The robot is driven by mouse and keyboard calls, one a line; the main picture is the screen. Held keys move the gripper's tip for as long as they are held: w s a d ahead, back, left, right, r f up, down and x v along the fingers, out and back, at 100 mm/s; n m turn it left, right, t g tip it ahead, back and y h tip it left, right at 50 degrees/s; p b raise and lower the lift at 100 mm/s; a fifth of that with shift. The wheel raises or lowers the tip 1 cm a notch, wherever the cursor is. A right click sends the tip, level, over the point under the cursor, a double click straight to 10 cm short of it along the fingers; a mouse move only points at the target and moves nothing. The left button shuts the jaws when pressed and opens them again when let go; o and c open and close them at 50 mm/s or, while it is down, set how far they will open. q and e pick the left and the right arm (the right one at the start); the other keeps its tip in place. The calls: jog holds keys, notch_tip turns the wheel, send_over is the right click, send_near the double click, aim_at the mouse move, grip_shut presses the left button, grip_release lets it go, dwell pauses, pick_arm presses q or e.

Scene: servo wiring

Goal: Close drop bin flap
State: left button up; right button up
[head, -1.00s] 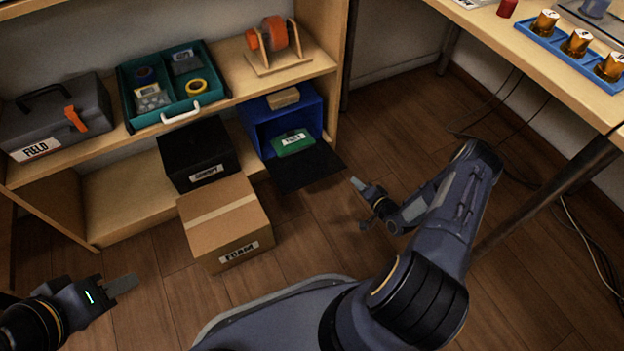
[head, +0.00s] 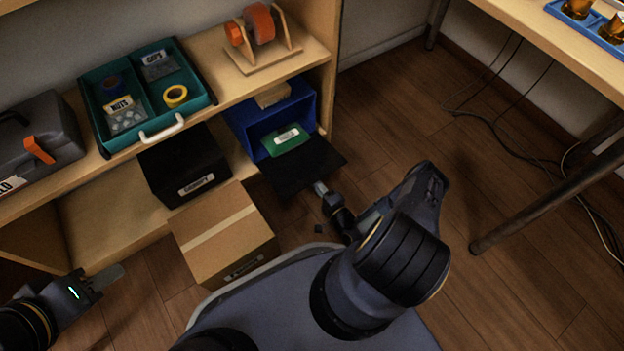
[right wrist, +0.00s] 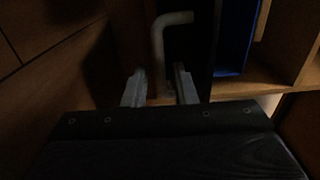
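The blue drop bin (head: 240,120) stands on the lower shelf with its front open. Its black flap (head: 310,168) hangs outward and down over the floor. My right gripper (head: 320,187) is at the flap's front edge in the head view. In the right wrist view, its two fingers (right wrist: 159,88) are apart, with a grey bent handle (right wrist: 158,45) just ahead of and between them; contact cannot be made out. The bin's blue wall (right wrist: 235,40) shows there too. My left gripper (head: 105,277) is low at the left, away from the bin; its finger gap is not visible.
A black box (head: 180,165) and a cardboard box (head: 225,240) stand left of the flap. A teal tray (head: 140,95) is on the shelf above.

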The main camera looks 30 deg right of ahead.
aim_at(302, 167)
jog(key=shift+w+a, duration=0.1)
jog(key=shift+w, duration=1.35)
grip_shut()
